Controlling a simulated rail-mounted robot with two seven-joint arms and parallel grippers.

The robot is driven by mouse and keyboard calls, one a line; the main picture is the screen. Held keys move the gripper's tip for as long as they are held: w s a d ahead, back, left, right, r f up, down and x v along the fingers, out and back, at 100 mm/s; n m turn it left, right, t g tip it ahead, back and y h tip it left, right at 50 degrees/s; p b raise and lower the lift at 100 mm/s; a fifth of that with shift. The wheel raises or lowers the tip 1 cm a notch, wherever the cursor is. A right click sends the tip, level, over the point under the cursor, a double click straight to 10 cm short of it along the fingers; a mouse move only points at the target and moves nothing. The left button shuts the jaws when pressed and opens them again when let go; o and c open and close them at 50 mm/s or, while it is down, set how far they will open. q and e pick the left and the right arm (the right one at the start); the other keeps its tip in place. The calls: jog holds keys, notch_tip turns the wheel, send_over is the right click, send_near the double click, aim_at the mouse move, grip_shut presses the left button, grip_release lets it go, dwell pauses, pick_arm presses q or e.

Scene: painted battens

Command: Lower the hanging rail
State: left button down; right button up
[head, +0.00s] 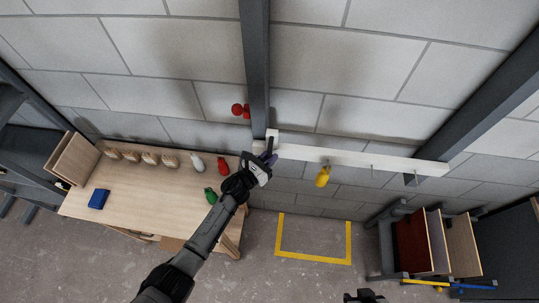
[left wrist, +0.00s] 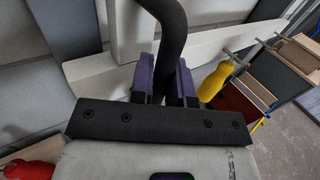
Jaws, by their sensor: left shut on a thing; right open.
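The white rail (head: 350,158) runs across the wall between two dark posts, with a short upright piece at its left end. A yellow item (head: 323,177) hangs from it, and the rail (left wrist: 215,42) and yellow item (left wrist: 214,82) also show in the left wrist view. My left gripper (head: 268,159) is at the rail's left end. In the left wrist view its purple fingers (left wrist: 166,82) are shut on a dark curved handle (left wrist: 170,35); where the handle attaches is unclear. My right gripper (head: 365,297) is open at the bottom edge, mostly cut off, far below the rail.
A red knob (head: 240,109) is on the left post (head: 255,55). A wooden table (head: 145,190) at left holds a blue box (head: 99,199), several tan items and red, white and green bottles. A yellow floor outline (head: 315,259) encloses clear floor. A rack of boards (head: 425,245) stands right.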

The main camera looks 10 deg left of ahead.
pick_arm(q)
jog(key=shift+s+a+f, duration=0.1)
jog(key=shift+f, duration=0.3)
jog(key=c, duration=1.5)
grip_release()
jog(key=o, duration=0.4)
jog(key=shift+r, duration=0.2)
jog(key=v, duration=1.1)
jog(key=shift+s+a, duration=0.2)
jog(key=shift+s, duration=0.15)
jog(key=s, duration=1.5)
